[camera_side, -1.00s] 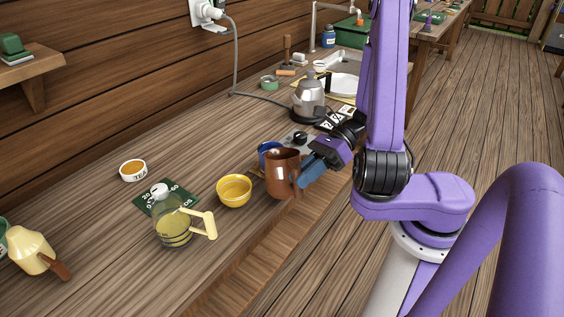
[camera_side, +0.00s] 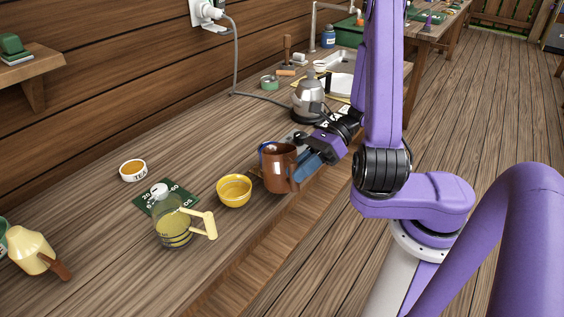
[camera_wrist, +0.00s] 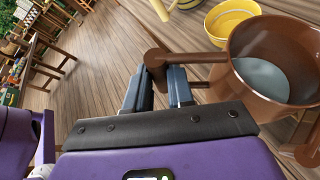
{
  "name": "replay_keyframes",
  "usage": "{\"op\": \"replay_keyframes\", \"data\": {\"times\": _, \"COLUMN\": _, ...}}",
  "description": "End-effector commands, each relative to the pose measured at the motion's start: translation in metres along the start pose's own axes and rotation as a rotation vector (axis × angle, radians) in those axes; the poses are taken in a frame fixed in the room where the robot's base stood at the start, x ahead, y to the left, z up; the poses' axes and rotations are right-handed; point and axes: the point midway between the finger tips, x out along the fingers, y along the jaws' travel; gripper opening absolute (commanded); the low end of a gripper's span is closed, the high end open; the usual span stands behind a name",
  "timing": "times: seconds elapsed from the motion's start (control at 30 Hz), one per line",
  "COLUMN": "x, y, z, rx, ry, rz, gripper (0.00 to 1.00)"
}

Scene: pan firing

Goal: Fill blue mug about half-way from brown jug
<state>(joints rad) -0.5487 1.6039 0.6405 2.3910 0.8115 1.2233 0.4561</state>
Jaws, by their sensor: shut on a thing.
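The brown jug (camera_side: 280,169) is near the bench's front edge in the side view, about upright. I cannot tell if it clears the bench top. In the wrist view the jug (camera_wrist: 240,84) shows pale grey liquid (camera_wrist: 262,78) inside. My gripper (camera_side: 303,174) is shut on the jug's handle, which passes between the fingertips in the wrist view (camera_wrist: 163,70). The blue mug (camera_side: 265,148) stands behind the jug in the side view. Only a sliver of its rim shows, and its inside is hidden.
A yellow bowl (camera_side: 234,191) is just left of the jug. A glass pitcher (camera_side: 174,232), a green card (camera_side: 160,197) and a tea bowl (camera_side: 133,170) lie farther left. A grey kettle (camera_side: 308,101) stands behind. The left bench has free room.

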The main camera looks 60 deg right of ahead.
Motion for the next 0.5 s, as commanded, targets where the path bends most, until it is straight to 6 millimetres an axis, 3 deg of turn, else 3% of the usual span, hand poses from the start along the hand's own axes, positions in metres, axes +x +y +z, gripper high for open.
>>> {"op": "replay_keyframes", "data": {"times": 0.5, "x": -0.0022, "y": -0.0096, "z": 0.0013, "rx": 0.000, "ry": -0.003, "rz": 0.000, "gripper": 0.00}}
